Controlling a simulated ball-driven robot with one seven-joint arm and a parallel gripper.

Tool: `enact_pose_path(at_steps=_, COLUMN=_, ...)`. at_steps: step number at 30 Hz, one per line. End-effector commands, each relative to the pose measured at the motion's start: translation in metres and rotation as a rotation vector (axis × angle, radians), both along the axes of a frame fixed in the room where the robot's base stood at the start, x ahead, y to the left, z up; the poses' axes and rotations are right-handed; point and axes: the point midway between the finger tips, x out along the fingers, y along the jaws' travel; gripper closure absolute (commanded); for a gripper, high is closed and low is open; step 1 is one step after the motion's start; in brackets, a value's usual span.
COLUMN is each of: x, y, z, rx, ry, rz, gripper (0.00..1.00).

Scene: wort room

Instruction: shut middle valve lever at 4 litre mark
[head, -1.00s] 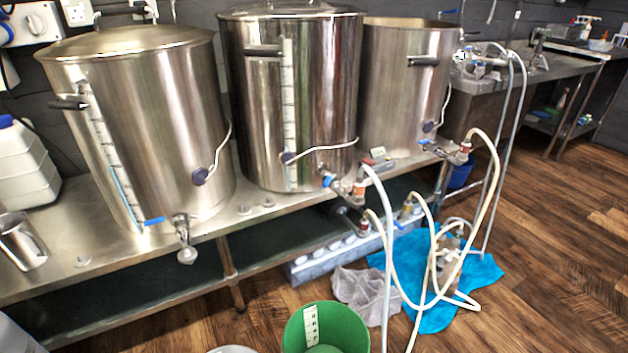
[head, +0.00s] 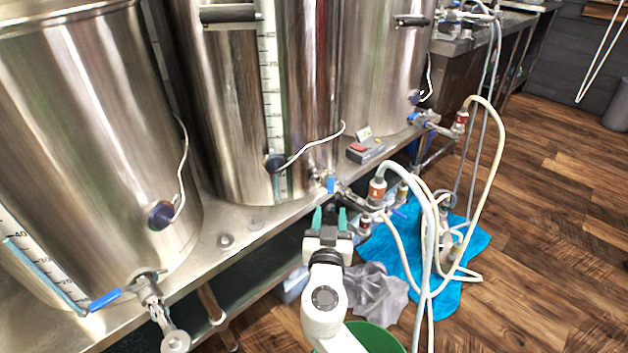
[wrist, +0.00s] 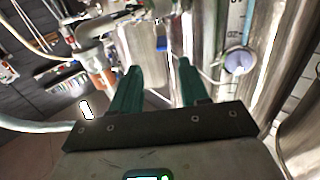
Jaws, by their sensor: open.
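The middle kettle (head: 220,110) stands on the steel bench. The fingers also show in the wrist view (wrist: 160,72). A green bucket (head: 378,340) stands on the floor, mostly hidden behind my arm; its scale and liquid level are out of sight.
The left kettle (head: 80,130) has its own blue lever (head: 105,300); the right kettle (head: 385,80) stands behind. Pale hoses (head: 432,230) loop down right of my gripper. A small box (head: 365,150) sits on the bench edge (head: 235,245). A blue cloth (head: 395,255) lies on the floor.

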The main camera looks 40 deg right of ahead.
Motion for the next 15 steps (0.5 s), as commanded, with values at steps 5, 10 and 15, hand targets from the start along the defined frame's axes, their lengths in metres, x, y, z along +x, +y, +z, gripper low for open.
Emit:
enact_pose_path(at_steps=5, x=0.010, y=-0.008, z=0.001, rx=-0.004, ry=-0.006, rz=0.004, gripper=0.55)
enact_pose_path(at_steps=10, x=0.030, y=-0.029, z=0.001, rx=-0.003, ry=-0.007, rz=0.002, gripper=0.55)
enact_pose_path(at_steps=15, x=0.051, y=-0.052, z=0.001, rx=-0.004, ry=-0.006, rz=0.002, gripper=0.55)
